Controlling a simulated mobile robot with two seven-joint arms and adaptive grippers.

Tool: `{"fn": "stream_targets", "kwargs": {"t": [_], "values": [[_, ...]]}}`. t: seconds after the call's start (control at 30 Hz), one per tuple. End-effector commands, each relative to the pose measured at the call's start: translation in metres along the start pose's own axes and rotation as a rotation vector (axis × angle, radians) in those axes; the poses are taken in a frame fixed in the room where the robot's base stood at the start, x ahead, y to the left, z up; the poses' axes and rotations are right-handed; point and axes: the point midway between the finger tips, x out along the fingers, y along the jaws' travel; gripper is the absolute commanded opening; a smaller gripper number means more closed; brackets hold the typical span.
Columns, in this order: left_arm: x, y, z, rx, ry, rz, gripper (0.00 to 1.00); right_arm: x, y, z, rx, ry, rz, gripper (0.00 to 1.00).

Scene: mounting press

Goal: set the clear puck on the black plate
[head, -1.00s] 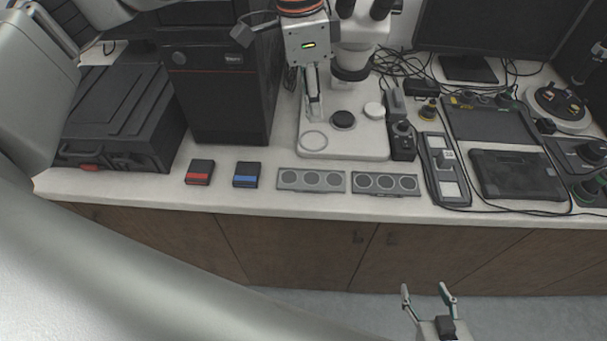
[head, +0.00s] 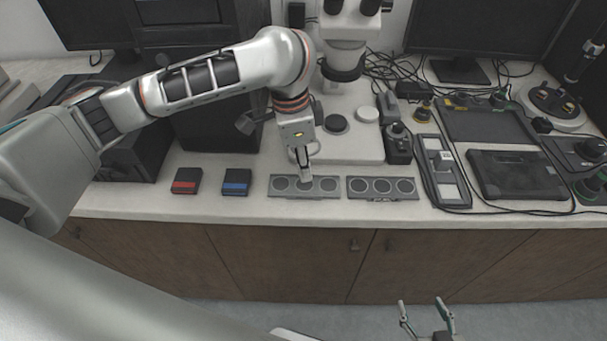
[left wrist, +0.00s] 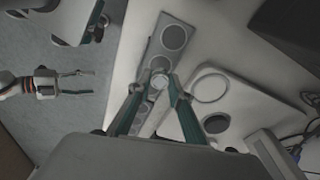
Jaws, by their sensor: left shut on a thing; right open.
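My left gripper (head: 305,178) points down at the left grey three-circle strip (head: 276,188). In the left wrist view its fingertips (left wrist: 158,86) are shut on a small clear disc, the clear puck (left wrist: 159,82), over the strip. Whether the puck touches the strip cannot be told. The black plate (head: 336,123) is a dark round disc on the white microscope base, behind and right of the left gripper; it also shows in the left wrist view (left wrist: 215,124). Nothing is seen on it. My right gripper (head: 427,318) is open and empty, low in front of the bench.
A white disc (head: 367,115) lies right of the black plate. The microscope (head: 342,60) stands over the base. A second strip (head: 382,188), red box (head: 186,181) and blue box (head: 236,182) line the front.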

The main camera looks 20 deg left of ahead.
Motion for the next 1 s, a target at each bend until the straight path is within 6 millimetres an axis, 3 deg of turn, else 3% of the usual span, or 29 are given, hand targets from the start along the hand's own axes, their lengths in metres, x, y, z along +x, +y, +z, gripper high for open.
{"fn": "stream_targets", "kwargs": {"t": [0.2,0.57,0.6,0.63,1.0], "values": [[0.032,0.001,0.004,0.001,-0.002,0.005,0.05,0.006,-0.003,0.01,0.003,-0.002,-0.001,0.57],[0.033,0.0,0.004,-0.001,-0.002,0.001,0.05,0.004,-0.002,0.005,0.003,0.003,0.0,0.57],[0.034,0.0,0.004,-0.001,-0.002,0.002,0.22,0.004,-0.002,0.004,0.003,0.003,0.0,0.57],[0.034,0.0,0.004,-0.001,-0.001,0.001,0.27,0.004,-0.002,0.005,0.004,0.003,0.0,0.57],[0.033,0.0,0.004,0.001,0.0,0.0,0.27,0.005,-0.002,0.008,0.004,0.001,-0.001,0.57]]}}
